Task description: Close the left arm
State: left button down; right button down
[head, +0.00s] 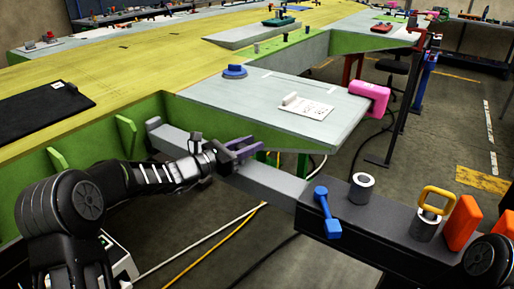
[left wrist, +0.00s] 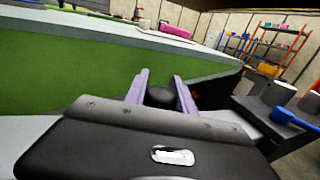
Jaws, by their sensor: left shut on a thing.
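My left gripper (head: 240,150) has purple fingers and is at the grey beam in front of the green-sided table. In the left wrist view its fingers (left wrist: 161,92) are shut on a dark round knob (left wrist: 160,97). The grey beam (head: 270,188), which looks like the jig's arm, runs from the table's green side to a dark box (head: 370,218) at lower right. The knob's join to the beam is hidden by the gripper. My right gripper is not in view.
The dark box carries a blue handle (head: 325,212), a grey cylinder (head: 361,190), a yellow ring (head: 436,200) and orange blocks (head: 463,222). Cables cross the floor below.

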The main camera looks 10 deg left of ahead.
pick_arm(q)
jog(key=shift+w+a, duration=0.25)
jog(key=shift+a, duration=0.35)
jog(key=shift+w+a, duration=0.2)
jog(key=shift+a, duration=0.35)
jog(key=shift+r, duration=0.1)
jog(key=shift+a, duration=0.1)
jog(key=c, duration=1.1)
grip_release()
jog(key=shift+a, duration=0.1)
jog(key=shift+o, duration=0.3)
jog(key=b+v, duration=0.1)
jog(key=v, duration=0.6)
jog(key=shift+s, duration=0.3)
jog(key=shift+a, duration=0.2)
